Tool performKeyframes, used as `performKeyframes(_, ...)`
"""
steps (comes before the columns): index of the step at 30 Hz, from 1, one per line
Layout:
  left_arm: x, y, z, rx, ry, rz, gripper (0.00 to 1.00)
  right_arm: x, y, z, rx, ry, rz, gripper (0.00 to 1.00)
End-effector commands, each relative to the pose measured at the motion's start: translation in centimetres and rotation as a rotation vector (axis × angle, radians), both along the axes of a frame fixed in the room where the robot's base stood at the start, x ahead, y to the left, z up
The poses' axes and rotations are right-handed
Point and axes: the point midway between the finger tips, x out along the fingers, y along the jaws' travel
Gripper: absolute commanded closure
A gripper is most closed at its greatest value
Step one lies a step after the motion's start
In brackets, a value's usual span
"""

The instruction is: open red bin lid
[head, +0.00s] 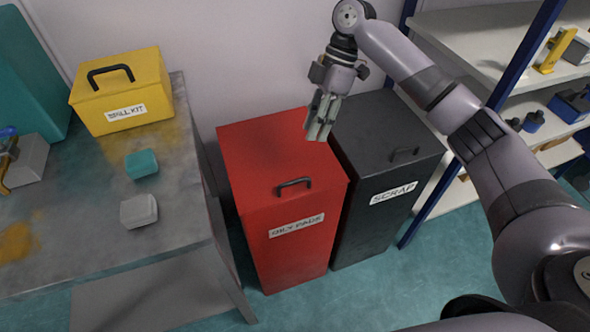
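The red bin (290,245) stands on the floor between the workbench and a dark bin, with a label that seems to read "OILY PADS". Its red lid (270,150) lies flat and closed on top, with a dark handle (294,186) near the front edge. My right gripper (319,134) hangs pointing down over the lid's back right part, near the dark bin, behind the handle. It appears apart from the handle and holds nothing that I can see. Its fingers look close together, but I cannot tell whether they are shut. My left gripper is not in view.
A dark bin (375,215) labelled "SCRAP" stands close on the right. The workbench (185,215) at left carries a yellow spill kit (122,92), a teal block (141,163) and a grey block (138,211). Shelving (480,40) stands at right. The floor in front is clear.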

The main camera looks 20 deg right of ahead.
Motion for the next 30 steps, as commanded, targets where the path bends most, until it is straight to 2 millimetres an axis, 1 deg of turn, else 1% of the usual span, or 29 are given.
performKeyframes(1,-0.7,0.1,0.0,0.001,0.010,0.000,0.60,-0.3,0.4,-1.1,-0.002,0.004,0.002,0.70)
performKeyframes(3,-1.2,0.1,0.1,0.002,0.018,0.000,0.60,-0.6,1.0,-2.6,-0.001,0.004,0.002,0.70)
performKeyframes(6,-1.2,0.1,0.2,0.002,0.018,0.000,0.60,-1.1,1.9,-4.6,-0.001,0.005,0.002,0.70)
performKeyframes(8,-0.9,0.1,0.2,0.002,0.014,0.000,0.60,-1.3,2.4,-5.7,-0.001,0.004,0.002,0.70)
performKeyframes(12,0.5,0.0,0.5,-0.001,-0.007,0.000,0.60,-1.9,3.5,-8.4,0.000,0.004,0.001,0.70)
performKeyframes(15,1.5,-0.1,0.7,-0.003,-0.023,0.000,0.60,-2.2,4.2,-10.0,0.000,0.003,0.001,0.70)
performKeyframes(21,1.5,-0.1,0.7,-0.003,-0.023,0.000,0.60,-2.6,5.0,-12.0,0.000,0.001,-0.001,0.70)
performKeyframes(24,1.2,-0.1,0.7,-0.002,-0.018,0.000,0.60,-2.7,5.1,-12.4,0.000,0.001,-0.001,0.70)
performKeyframes(30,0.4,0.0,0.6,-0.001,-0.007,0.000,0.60,-2.7,5.2,-12.5,0.000,0.000,-0.001,0.70)
